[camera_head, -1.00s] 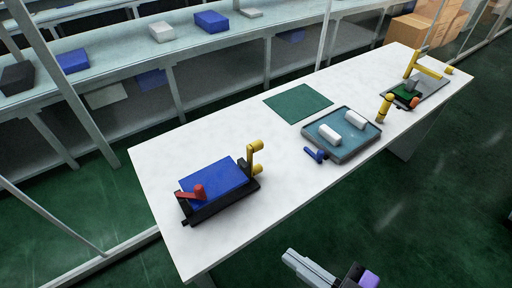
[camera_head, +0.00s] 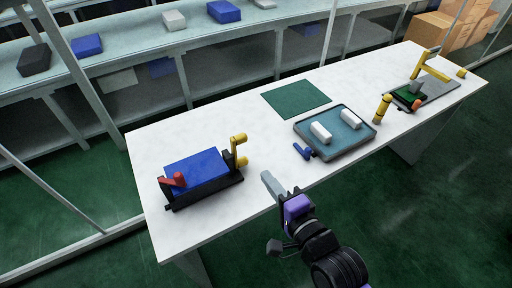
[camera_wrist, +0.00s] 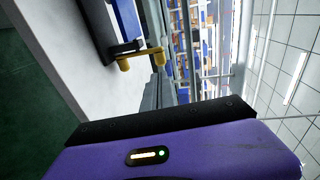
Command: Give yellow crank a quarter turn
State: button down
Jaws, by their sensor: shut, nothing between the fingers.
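The yellow crank (camera_head: 236,148) is on the right end of a black device with a blue top (camera_head: 197,170), at the left part of the white table. Its upper grip stands above the arm of the crank. The crank also shows in the wrist view (camera_wrist: 141,59), at the side of the device. My gripper (camera_head: 267,178) is shut and empty, above the table's front edge, to the right of the crank and apart from it. Its grey fingers point toward the device's side of the table.
A red lever (camera_head: 173,181) is on the device's left end. A tray (camera_head: 342,153) with two white blocks, a small blue handle (camera_head: 302,151) and a green mat (camera_head: 296,97) lie to the right. A yellow upright part (camera_head: 383,108) stands beyond the tray. Table space behind the crank is clear.

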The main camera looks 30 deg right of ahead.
jog(key=p, duration=0.2)
send_near(240, 141)
jog(key=w, duration=0.3)
jog(key=w+f, duration=0.1)
jog(key=w, duration=0.1)
jog(key=shift+d, duration=0.1)
jog(key=shift+w+f+p, duration=0.2)
jog(key=shift+w+p, duration=0.1)
jog(key=shift+w, duration=0.5)
jog(key=shift+w+r, duration=0.1)
jog(key=shift+w, duration=0.15)
